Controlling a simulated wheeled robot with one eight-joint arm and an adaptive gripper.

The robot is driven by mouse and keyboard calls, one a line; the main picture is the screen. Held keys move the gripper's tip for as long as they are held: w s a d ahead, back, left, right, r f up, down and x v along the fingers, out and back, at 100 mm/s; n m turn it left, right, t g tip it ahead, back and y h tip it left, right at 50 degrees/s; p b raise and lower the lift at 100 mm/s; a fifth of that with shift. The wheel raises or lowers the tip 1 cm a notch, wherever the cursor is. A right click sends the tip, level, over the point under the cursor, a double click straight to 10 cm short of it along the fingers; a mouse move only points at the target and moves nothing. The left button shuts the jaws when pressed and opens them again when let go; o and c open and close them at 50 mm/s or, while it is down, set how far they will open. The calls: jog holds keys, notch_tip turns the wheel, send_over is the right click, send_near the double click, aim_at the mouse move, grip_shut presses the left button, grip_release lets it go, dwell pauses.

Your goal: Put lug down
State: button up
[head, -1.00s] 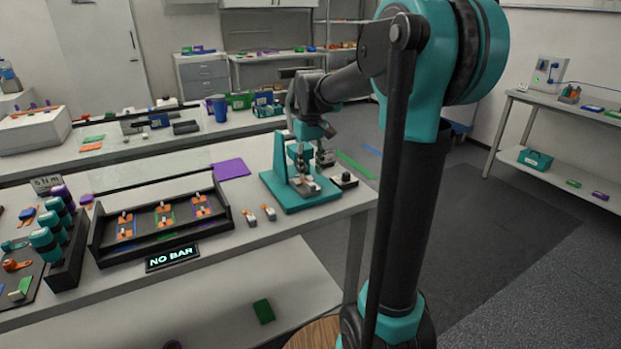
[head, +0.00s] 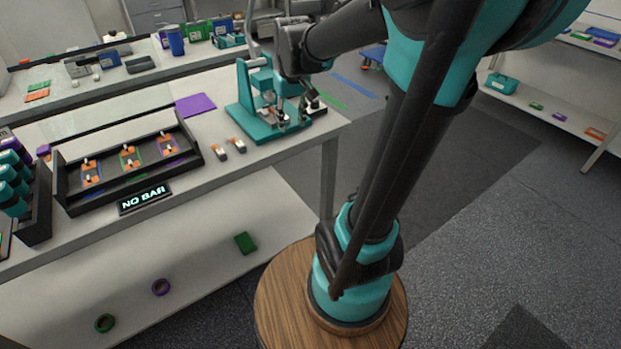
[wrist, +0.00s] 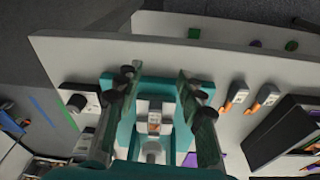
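My gripper (head: 298,112) is at the teal press-like fixture (head: 245,90) on the right end of the bench. In the wrist view my gripper (wrist: 158,78) has its two fingers spread wide, with nothing visibly held between them. Two lugs with orange and pale parts, a left lug (head: 219,151) and a right lug (head: 236,145), lie on the bench left of the fixture.
A black tray (head: 130,190) with several orange-and-white pieces stands to the left, behind a "NO BAR" sign (head: 144,198). A purple sheet (head: 196,105) lies behind. A black-and-white block (head: 314,107) sits right of the fixture, near the bench edge.

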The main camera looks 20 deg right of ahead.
jog(key=s+d+f+m+t, duration=0.1)
jog(key=s+f+m+t, duration=0.1)
jog(key=s+f, duration=1.1)
jog(key=shift+s+d+f, duration=0.2)
jog(key=shift+s+d, duration=0.2)
jog(key=shift+s, duration=0.1)
jog(key=shift+c, duration=0.3)
